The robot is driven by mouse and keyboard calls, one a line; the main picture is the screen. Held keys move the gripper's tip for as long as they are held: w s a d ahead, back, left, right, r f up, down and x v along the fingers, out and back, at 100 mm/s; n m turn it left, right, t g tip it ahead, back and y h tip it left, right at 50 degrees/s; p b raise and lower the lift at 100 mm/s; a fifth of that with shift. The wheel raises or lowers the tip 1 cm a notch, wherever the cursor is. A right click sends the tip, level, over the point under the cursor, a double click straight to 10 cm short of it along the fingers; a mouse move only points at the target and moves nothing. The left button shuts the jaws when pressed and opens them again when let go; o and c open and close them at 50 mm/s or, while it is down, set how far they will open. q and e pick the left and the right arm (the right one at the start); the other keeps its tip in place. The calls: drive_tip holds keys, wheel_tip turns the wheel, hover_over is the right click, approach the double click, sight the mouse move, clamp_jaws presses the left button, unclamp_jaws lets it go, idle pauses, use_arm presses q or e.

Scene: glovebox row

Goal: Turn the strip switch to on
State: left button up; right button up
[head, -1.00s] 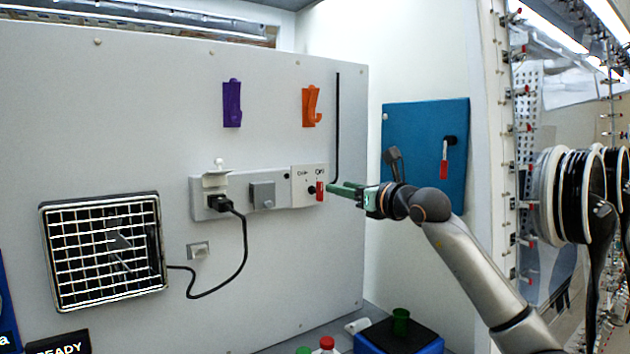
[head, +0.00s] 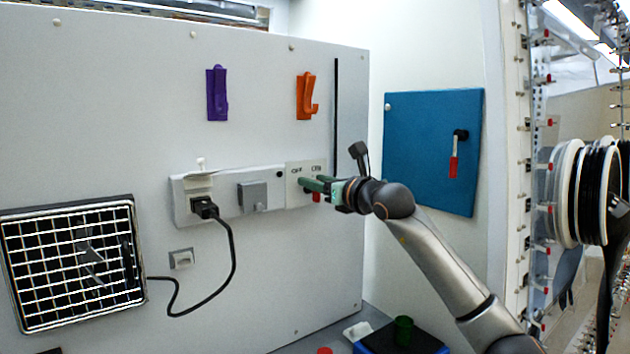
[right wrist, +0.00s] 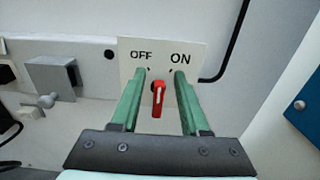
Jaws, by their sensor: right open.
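The strip switch has a red handle (right wrist: 158,98) on a white plate (right wrist: 160,53) marked OFF on the left and ON on the right. In the right wrist view the handle points about straight down the picture from its dark pivot. My right gripper (right wrist: 162,82) is open, one green finger on each side of the handle. I see no clear contact with it. In the head view my right gripper (head: 318,186) is at the plate, and only a little of the red handle (head: 316,197) shows below its fingers. My left gripper is not in view.
The white strip (head: 225,194) also carries a grey box (head: 252,196) and a black plug (head: 205,207) with a hanging cord. A black rod (head: 336,120) runs down the wall above my gripper. A blue panel (head: 425,150) stands to the right.

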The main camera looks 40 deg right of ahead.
clamp_jaws()
idle(0.3)
idle(0.3)
